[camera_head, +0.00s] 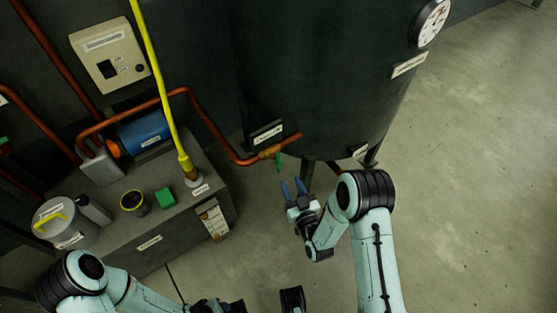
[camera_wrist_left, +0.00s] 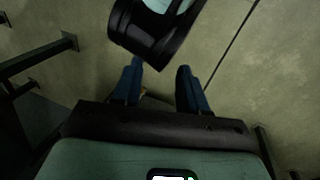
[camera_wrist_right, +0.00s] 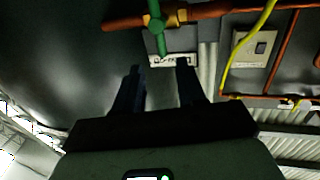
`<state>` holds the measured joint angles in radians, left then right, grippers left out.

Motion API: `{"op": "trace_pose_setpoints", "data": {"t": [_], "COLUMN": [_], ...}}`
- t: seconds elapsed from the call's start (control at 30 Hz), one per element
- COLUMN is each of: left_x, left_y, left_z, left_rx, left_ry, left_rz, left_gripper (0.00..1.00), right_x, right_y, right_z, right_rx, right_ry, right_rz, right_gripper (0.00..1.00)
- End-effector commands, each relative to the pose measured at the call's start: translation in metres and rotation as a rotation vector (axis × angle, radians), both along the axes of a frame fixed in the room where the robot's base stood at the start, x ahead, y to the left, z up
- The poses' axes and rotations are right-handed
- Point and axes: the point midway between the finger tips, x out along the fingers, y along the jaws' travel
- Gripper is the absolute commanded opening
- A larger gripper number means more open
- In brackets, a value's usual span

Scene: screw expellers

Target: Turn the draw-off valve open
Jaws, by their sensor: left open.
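The draw-off valve is a brass fitting (camera_head: 269,152) on the copper pipe at the lower side of the dark tank. Its green handle (camera_head: 279,163) hangs down in the head view. In the right wrist view the green handle (camera_wrist_right: 157,25) crosses the pipe, ahead of my fingers. My right gripper (camera_head: 291,187) is just below the handle in the head view, apart from it, with its two blue fingers spread and nothing between them. My left gripper (camera_wrist_left: 157,70) is open and empty, over the floor; in the head view its wrist is low at the bottom edge.
The dark tank (camera_head: 320,75) stands on legs, with a round gauge (camera_head: 432,22). A grey bench (camera_head: 165,225) at left carries a blue motor (camera_head: 144,131), a green block (camera_head: 165,198) and a pot (camera_head: 62,220). A yellow pipe (camera_head: 158,85) rises from it. Floor at right is clear.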

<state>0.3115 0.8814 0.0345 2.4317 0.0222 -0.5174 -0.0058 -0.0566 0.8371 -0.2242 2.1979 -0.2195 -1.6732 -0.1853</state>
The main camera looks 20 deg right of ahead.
Motion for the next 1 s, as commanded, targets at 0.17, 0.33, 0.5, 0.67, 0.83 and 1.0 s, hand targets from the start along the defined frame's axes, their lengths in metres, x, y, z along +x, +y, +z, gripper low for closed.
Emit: {"op": "trace_pose_setpoints", "data": {"t": [0.17, 0.33, 0.5, 0.67, 0.83, 1.0], "left_x": [0.005, 0.013, 0.019, 0.023, 0.025, 0.025], "left_y": [0.003, 0.007, 0.010, 0.012, 0.013, 0.013], "left_z": [-0.004, -0.010, -0.015, -0.017, -0.018, -0.018], "left_rx": [0.007, 0.017, 0.025, 0.031, 0.033, 0.032], "left_ry": [-0.014, -0.033, -0.051, -0.061, -0.066, -0.065], "left_rz": [0.007, 0.015, 0.021, 0.026, 0.027, 0.027], "left_gripper": [0.43, 0.43, 0.43, 0.43, 0.43, 0.43], "right_x": [0.036, 0.072, 0.100, 0.114, 0.118, 0.118], "right_y": [0.004, 0.007, 0.009, 0.010, 0.010, 0.010], "right_z": [0.001, 0.000, -0.001, -0.001, 0.000, 0.000], "right_rx": [0.000, 0.001, 0.001, 0.002, 0.002, 0.002], "right_ry": [-0.004, -0.001, 0.002, 0.004, 0.004, 0.004], "right_rz": [0.000, -0.001, 0.000, -0.001, -0.001, -0.001], "right_gripper": [0.40, 0.40, 0.40, 0.40, 0.40, 0.40]}}
